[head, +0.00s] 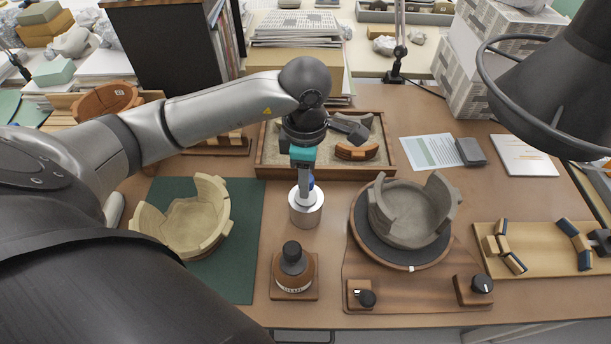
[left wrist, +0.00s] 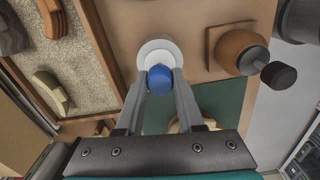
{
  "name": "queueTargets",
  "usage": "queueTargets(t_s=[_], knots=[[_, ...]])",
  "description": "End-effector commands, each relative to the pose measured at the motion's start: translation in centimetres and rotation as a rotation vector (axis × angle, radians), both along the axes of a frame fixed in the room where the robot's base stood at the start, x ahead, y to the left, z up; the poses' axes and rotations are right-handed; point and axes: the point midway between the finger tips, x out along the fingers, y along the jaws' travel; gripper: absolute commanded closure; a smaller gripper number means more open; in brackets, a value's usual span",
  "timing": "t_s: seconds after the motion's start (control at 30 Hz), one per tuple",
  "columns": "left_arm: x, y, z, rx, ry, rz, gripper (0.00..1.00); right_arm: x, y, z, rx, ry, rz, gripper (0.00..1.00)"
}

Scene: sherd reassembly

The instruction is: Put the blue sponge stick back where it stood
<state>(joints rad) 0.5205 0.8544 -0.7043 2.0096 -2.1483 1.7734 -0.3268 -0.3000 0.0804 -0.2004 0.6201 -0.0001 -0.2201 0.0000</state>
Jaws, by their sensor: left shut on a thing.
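My left gripper (head: 304,190) points down over a pale metal cylinder (head: 306,212) that stands between the green mat and the turntable. It is shut on the blue sponge stick (head: 312,183), of which only a little blue shows beside the fingers. In the left wrist view the rounded blue end of the stick (left wrist: 159,78) sits between the two fingertips (left wrist: 160,84). The cylinder's round top (left wrist: 155,50) shows just beyond it. The stick's lower part is hidden, so I cannot tell whether it is inside the cylinder. My right gripper is not seen.
A brown bottle (head: 293,272) with a black top stands in front of the cylinder. A cream bowl (head: 190,225) sits on the green mat (head: 235,275) at left. A grey broken pot (head: 412,215) stands on a turntable at right. A sherd tray (head: 270,157) lies behind.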

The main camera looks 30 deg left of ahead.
Motion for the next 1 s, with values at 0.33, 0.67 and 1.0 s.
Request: queueTargets(t_s=[0.33,0.67,1.0], knots=[[0.0,0.0,0.0,0.001,0.000,0.000,0.37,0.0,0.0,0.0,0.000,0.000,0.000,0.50],[0.0,0.0,0.0,0.000,0.000,0.000,0.28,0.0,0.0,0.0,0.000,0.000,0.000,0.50],[0.2,0.0,5.1,0.001,-0.007,0.000,0.28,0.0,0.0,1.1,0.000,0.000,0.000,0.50]])
